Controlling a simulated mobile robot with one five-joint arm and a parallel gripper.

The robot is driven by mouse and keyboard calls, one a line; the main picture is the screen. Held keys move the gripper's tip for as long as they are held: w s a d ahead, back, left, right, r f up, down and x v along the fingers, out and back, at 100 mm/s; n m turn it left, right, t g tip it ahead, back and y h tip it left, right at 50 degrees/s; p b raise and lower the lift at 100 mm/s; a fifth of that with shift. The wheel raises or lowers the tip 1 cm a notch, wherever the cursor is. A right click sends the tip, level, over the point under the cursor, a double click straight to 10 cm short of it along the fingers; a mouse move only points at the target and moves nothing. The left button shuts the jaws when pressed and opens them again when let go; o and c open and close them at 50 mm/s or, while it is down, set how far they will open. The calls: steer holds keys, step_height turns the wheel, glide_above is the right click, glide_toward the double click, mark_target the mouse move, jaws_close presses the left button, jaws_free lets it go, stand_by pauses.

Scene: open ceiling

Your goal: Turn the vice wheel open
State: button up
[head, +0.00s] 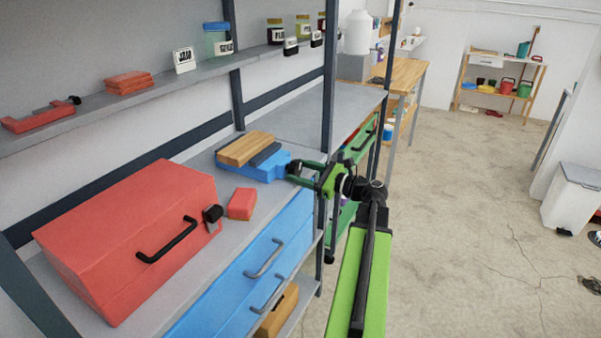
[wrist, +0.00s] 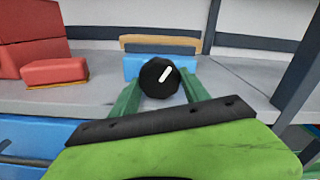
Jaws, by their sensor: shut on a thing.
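The blue vice (head: 262,172) sits on the grey shelf, with a wooden board and a dark plate at its top; it also shows in the wrist view (wrist: 132,66). Its black round wheel (wrist: 158,80) faces me, with a white mark slanting up to the right. My gripper (head: 300,169) reaches the wheel from the right in the head view. In the wrist view, its green fingers (wrist: 159,77) stand on both sides of the wheel and are shut on it. In the head view, my gripper partly hides the wheel (head: 293,168).
A red block (head: 241,204) and a large red toolbox (head: 130,235) stand left of the vice. Dark shelf posts (head: 328,90) rise close to my arm. Blue drawers (head: 250,270) lie below. The concrete floor (head: 480,220) at right is open.

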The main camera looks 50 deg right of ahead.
steer(key=o, duration=1.4)
steer(key=shift+c, duration=0.2)
steer(key=v, duration=1.7)
steer(key=shift+s, duration=0.25)
